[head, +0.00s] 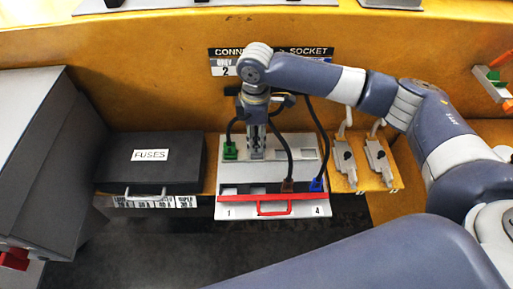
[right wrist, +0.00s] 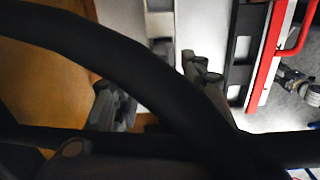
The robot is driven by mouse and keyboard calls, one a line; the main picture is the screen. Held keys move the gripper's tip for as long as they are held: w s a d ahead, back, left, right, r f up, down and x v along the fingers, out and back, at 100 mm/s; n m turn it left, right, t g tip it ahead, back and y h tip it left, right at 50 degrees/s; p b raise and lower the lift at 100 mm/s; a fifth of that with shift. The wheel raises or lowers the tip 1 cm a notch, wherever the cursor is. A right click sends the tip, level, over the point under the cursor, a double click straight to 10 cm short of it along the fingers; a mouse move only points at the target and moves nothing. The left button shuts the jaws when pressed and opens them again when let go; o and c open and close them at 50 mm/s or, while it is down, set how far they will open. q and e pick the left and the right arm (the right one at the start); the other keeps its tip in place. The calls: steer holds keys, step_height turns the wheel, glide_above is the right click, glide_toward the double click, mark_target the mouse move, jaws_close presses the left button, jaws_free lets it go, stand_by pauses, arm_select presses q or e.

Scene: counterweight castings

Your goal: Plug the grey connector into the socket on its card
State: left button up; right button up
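My right gripper (head: 256,152) points down over the back part of a light grey panel (head: 228,170) in the head view. In the right wrist view its fingers (right wrist: 158,95) stand apart, with pale panel surface showing between them. A grey piece (head: 257,154), probably the grey connector, is at the fingertips; I cannot tell whether they touch it. The card (head: 226,71) above reads grey and 2, partly hidden by my arm. A front row of sockets (head: 258,189) runs from 1 to 4; the number 2 is hidden.
A green connector (head: 230,151) stands at the panel's back left; brown (head: 287,186) and blue (head: 316,185) ones stand in the front row. Black cables arch around my gripper. A red handle (head: 274,209) edges the front. A fuses case (head: 150,170) lies left; grey switches (head: 345,160) stand right.

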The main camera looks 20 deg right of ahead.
step_height(320, 180, down, 4)
steer(key=shift+s+d+r+p, duration=0.1)
steer(key=shift+d+r+p, duration=0.1)
steer(key=shift+p, duration=0.15)
steer(key=shift+a, duration=0.1)
steer(key=c, duration=0.8)
jaws_close()
arm_select(q)
steer(key=shift+w+r, duration=0.65)
steer(key=shift+w, duration=0.25)
steer(key=shift+w, duration=0.1)
